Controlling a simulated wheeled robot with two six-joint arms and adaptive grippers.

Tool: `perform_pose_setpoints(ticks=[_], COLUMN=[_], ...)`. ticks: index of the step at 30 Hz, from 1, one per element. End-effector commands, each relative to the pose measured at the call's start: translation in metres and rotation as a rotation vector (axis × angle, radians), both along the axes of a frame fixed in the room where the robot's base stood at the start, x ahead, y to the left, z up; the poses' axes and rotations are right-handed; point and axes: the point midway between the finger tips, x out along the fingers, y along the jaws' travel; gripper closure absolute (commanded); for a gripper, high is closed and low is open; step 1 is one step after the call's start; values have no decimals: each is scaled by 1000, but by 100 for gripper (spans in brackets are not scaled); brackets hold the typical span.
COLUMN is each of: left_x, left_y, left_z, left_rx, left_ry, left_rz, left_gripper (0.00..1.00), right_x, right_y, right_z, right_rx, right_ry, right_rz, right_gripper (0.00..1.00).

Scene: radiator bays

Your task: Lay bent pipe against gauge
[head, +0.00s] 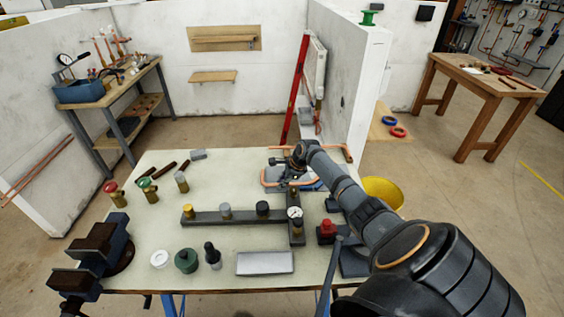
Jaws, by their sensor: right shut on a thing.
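My right gripper (293,166) is at the far right part of the pale bench (220,175), beyond the dial gauge. It is shut on copper bent pipe (337,148); my gripper and wrist hide part of it. A copper length (276,184) also shows on the near side of the gripper, above a blue-grey item; I cannot tell whether it is the same pipe. A round white-faced dial gauge (294,212) stands upright on a grey bar, nearer than the gripper and apart from it. My left gripper is out of view.
A grey bar (235,216) with several fittings crosses the bench. A vise (103,248) is at the left, valves (147,190) behind it, a grey block (265,262) in front. A red fitting (327,228) and yellow bucket (383,191) are near my right arm.

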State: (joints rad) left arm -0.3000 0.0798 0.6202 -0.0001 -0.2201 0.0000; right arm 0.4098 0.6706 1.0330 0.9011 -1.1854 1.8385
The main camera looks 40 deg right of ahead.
Motion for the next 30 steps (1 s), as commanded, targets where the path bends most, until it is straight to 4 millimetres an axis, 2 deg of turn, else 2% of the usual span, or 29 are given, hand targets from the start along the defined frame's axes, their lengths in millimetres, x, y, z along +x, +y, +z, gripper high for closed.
perform_pose_setpoints(ticks=[1,6,23,26,29,30], left_x=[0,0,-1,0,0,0], left_y=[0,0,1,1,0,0], left_z=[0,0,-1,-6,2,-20], left_rx=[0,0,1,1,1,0], left_ry=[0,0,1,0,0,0], left_rz=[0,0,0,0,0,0], left_gripper=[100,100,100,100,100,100], right_x=[-1,-1,-1,-1,-1,-1], right_y=[0,0,0,-1,-1,-1], right_z=[-2,-2,-1,8,30,17], right_rx=[1,1,0,-2,-2,3], right_ry=[3,4,5,3,3,7], right_rz=[0,0,0,1,1,0], right_gripper=[84,61,60,60,60,60])
